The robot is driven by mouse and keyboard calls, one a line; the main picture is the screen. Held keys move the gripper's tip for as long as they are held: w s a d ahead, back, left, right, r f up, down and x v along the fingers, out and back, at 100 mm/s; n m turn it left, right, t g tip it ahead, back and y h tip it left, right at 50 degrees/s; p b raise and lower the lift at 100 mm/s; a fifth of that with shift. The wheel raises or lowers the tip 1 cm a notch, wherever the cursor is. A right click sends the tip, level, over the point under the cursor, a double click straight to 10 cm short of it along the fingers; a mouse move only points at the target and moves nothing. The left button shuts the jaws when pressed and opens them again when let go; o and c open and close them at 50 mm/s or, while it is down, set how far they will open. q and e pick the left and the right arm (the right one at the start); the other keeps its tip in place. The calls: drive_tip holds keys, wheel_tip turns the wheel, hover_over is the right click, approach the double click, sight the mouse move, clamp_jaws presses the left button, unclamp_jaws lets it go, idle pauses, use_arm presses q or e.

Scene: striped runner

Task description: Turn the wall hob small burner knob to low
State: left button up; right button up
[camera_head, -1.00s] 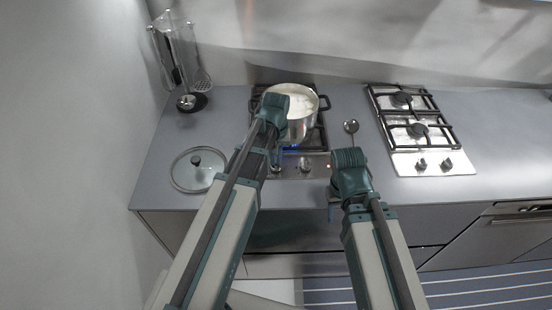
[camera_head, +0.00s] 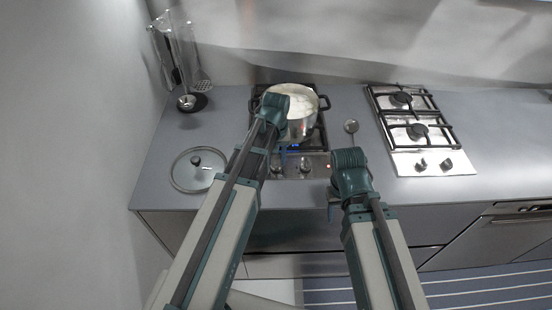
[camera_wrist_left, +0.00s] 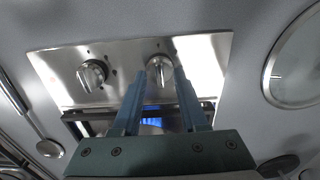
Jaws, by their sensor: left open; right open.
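The wall hob (camera_head: 319,160) is the left one, with two knobs on its steel front panel. Its left knob (camera_wrist_left: 160,70) is between the fingertips of my left gripper (camera_wrist_left: 159,82), which is open; contact cannot be told. Its right knob (camera_wrist_left: 92,75) stands free and also shows in the head view (camera_head: 305,167). I cannot tell from markings which knob is the small burner's. A small blue glow (camera_wrist_left: 152,122) shows under the pot. My right gripper (camera_head: 334,208) is open, low in front of the counter edge, apart from the knobs.
A pot (camera_head: 300,125) with white contents stands on the wall hob. A glass lid (camera_head: 198,170) lies left of it, and a ladle (camera_head: 351,127) lies to its right. A utensil stand (camera_head: 192,103) is at the back left. A second hob (camera_head: 430,163) is further right.

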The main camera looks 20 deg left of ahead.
sight(276, 163)
use_arm(q)
drive_tip(key=shift+r, duration=0.15)
wheel_tip(276, 163, up, 14)
drive_tip(key=p, duration=1.4)
drive_tip(key=shift+f, duration=0.2)
drive_tip(key=shift+f, duration=0.15)
drive_tip(key=s+d+f+m+b, duration=0.3)
drive_tip(key=s+d+f+b, duration=0.1)
drive_tip(key=s, duration=0.3)
drive_tip(key=s+d+f+m+y+b, duration=0.1)
drive_tip(key=s+d+f+m+b, duration=0.3)
drive_tip(key=s, duration=0.4)
drive_tip(key=shift+s+d+f+b, duration=0.15)
drive_tip(key=shift+d+f+b, duration=0.65)
drive_tip(key=shift+d+b, duration=0.35)
